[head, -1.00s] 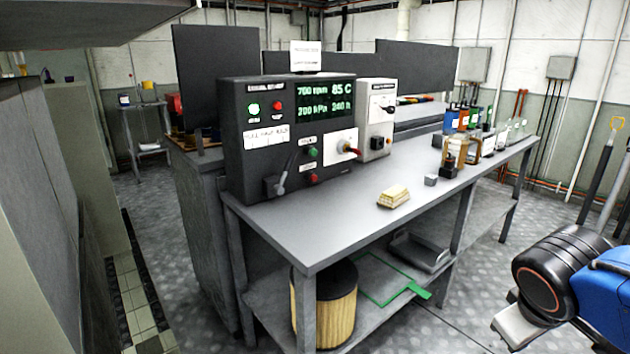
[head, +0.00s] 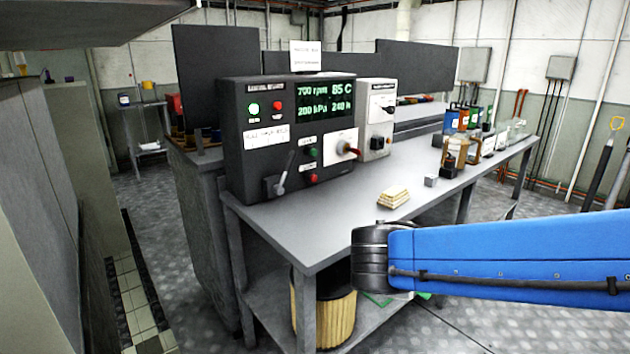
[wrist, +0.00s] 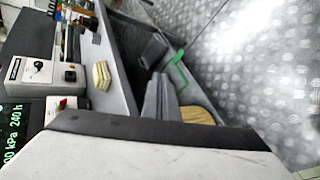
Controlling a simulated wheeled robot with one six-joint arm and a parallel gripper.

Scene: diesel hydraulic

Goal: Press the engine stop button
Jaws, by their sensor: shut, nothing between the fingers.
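The control panel (head: 240,165) is a dark box at the near left end of the bench. A red button (head: 313,179) sits low on its face, below a green button (head: 313,153); small labels above them are too small to read. A red round light or button (head: 278,106) is near the top, beside a lit green one (head: 253,108). The display (head: 326,99) reads 700 rpm, 85 C, 200 kPa and 240 h. In the wrist view, my gripper (wrist: 160,98) is shut and empty, away from the panel, whose display shows at the left edge.
A lever (head: 283,178) and a red-handled switch (head: 349,150) stick out from the panel. A grey switch box (head: 376,118) adjoins it. A yellowish block stack (head: 393,197) and small grey cube (head: 431,181) lie on the bench (head: 310,235). Bottles stand farther back.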

